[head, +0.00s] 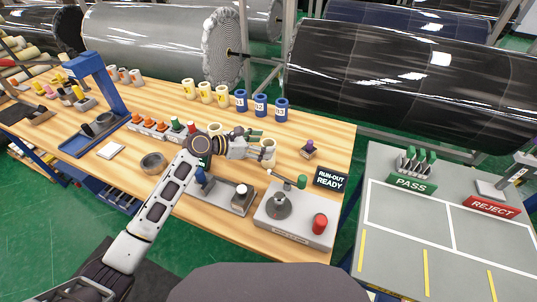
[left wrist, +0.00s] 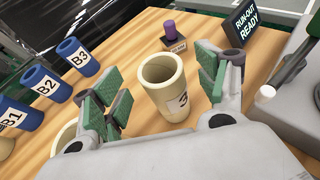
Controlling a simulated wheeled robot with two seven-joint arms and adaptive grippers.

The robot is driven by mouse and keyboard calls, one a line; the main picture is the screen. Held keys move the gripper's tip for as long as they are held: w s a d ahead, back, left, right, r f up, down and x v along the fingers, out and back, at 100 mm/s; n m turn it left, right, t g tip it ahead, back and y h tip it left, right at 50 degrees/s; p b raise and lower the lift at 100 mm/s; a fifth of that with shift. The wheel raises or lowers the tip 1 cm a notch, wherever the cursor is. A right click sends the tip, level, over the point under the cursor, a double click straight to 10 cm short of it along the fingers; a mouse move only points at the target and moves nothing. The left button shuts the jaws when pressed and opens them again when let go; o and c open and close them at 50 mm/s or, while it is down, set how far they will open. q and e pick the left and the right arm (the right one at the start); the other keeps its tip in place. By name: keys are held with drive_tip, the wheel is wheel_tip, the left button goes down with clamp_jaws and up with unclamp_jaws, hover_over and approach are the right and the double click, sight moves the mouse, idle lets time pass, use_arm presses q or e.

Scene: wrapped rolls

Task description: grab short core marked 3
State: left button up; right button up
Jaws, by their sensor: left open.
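The short cream core marked 3 (left wrist: 168,98) stands upright on the wooden bench in the left wrist view, its open top and number facing me. It also shows in the head view (head: 268,153), partly behind the gripper. My left gripper (left wrist: 163,78) is open, with one green-padded finger on each side of the core. Gaps of wood show between the pads and the core, so it is not clamped. In the head view my left gripper (head: 259,144) reaches in from the left at the core. My right gripper is not in view.
Blue cores B1 (head: 241,100), B2 (head: 260,105) and B3 (head: 281,110) stand behind. Another cream core (left wrist: 62,138) is partly hidden by the left finger. A purple-topped piece (head: 309,148) and the RUN-OUT READY sign (head: 331,180) stand to the right.

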use_arm(q)
drive_tip(key=shift+x, duration=1.45)
drive_tip(key=c, duration=1.5)
drive_tip(key=shift+r+p, duration=0.3)
drive_tip(key=shift+r, duration=4.7)
